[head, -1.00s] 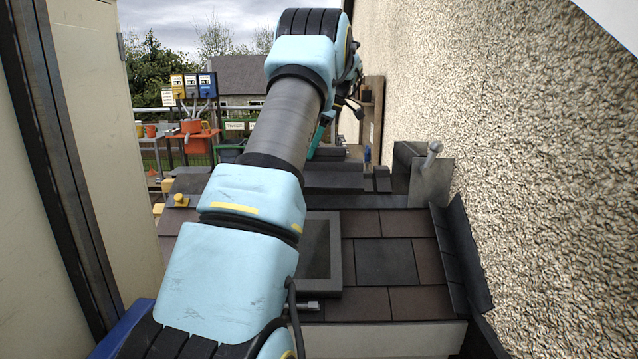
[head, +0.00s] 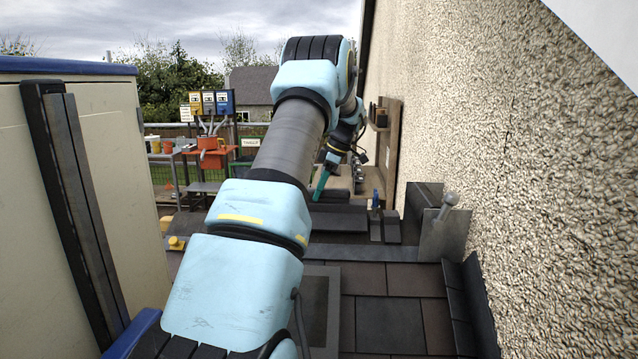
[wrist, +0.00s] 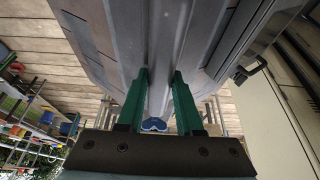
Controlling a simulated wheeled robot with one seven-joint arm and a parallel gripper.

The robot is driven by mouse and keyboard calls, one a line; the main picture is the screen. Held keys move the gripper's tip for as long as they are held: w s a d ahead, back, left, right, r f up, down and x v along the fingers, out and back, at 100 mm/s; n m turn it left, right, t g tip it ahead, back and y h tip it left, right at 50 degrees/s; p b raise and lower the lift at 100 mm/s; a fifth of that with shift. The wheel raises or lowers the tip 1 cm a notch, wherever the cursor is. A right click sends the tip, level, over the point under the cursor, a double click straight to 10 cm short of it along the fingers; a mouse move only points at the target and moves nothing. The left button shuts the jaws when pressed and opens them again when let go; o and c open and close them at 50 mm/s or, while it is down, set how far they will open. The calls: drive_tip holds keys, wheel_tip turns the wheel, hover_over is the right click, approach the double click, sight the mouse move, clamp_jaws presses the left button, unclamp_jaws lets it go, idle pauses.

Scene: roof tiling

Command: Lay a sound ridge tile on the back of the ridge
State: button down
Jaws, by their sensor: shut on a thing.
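My gripper (head: 320,186) is at the far end of my arm in the head view, past the dark ridge (head: 338,218) of the small roof. Its green fingers show in the wrist view (wrist: 161,98). They are shut on a long grey piece with a raised middle, which looks like a ridge tile (wrist: 160,30). In the head view my arm hides much of the held piece, and I cannot tell whether it is sound or touches anything below.
Brown and grey roof tiles (head: 390,325) cover the near slope. An upright grey metal sheet (head: 443,235) stands by the rough wall (head: 510,150) on the right. A cream cabinet (head: 100,180) stands close on the left. An orange container (head: 212,157) is on a table behind.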

drive_tip(key=shift+f+p, duration=0.55)
drive_tip(key=shift+f, duration=0.85)
drive_tip(key=shift+f, duration=0.1)
drive_tip(key=c, duration=0.6)
unclamp_jaws()
drive_tip(key=shift+f, duration=0.1)
drive_tip(key=shift+o, duration=0.2)
